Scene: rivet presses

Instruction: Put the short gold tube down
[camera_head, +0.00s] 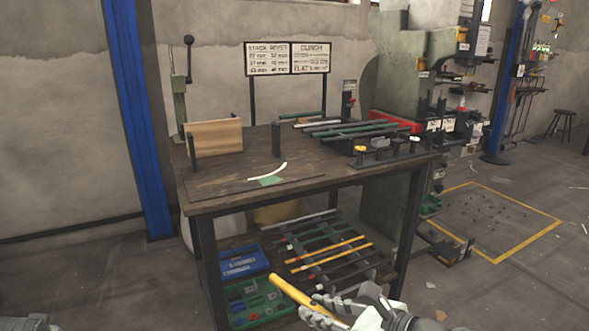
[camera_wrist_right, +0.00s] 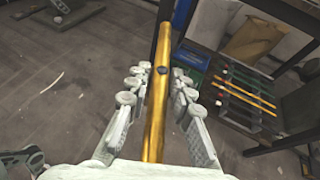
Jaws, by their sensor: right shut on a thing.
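The tube's lower end is hidden at the palm. It is held in the air, touching no bench or shelf that I can see. Pale parts at the bottom left edge of the head view seem to be my left gripper (camera_head: 30,325); its fingers are cut off.
The lower shelf holds a blue bin (camera_head: 240,264), a green tray (camera_head: 262,306) and a rack with yellow tubes (camera_head: 325,250).

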